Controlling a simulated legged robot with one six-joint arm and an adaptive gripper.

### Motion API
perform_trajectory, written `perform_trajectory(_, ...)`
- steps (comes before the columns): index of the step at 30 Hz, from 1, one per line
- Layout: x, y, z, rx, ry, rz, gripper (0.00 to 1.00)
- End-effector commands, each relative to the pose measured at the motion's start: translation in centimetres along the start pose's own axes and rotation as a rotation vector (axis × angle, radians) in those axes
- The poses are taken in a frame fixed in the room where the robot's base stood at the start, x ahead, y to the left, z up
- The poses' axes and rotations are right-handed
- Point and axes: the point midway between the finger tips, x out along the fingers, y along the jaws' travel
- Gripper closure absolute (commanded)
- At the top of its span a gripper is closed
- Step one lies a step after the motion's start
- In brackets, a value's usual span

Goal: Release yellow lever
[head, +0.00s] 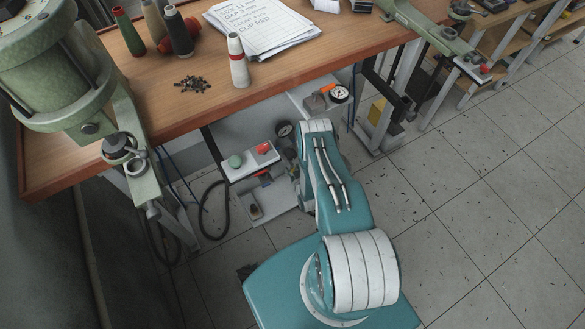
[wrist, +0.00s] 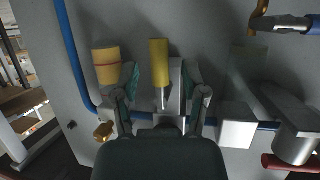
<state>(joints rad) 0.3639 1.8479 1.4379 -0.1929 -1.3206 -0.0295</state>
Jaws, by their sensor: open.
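In the wrist view, the yellow lever (wrist: 159,62) is an upright yellow handle on a thin metal stem, mounted at a grey panel. My gripper (wrist: 159,76) is open, with one finger on each side of the lever. A gap shows between the lever and each finger, so I see no grip on it. The lower end of the lever's stem meets a grey metal block between the fingers. In the head view, my teal and white arm reaches under the wooden table, and my gripper and the lever are hidden there.
A yellow cylinder (wrist: 106,65) stands close beside the left finger. A blue hose (wrist: 75,55) runs along the panel. A grey block (wrist: 238,126) and red handle (wrist: 288,164) are at right. In the head view, a red button (head: 263,148) and gauge (head: 340,94) flank my arm below the wooden table (head: 300,65).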

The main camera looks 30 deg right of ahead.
Motion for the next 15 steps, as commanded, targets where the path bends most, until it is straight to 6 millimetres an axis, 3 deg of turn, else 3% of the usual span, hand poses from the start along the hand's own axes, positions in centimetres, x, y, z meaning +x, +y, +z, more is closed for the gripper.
perform_trajectory(11,0.81,0.00,0.00,0.000,-0.001,0.000,0.43)
perform_trajectory(13,0.81,0.01,0.00,0.000,-0.001,0.000,0.66)
perform_trajectory(15,0.81,0.01,-0.01,0.000,-0.001,0.000,0.97)
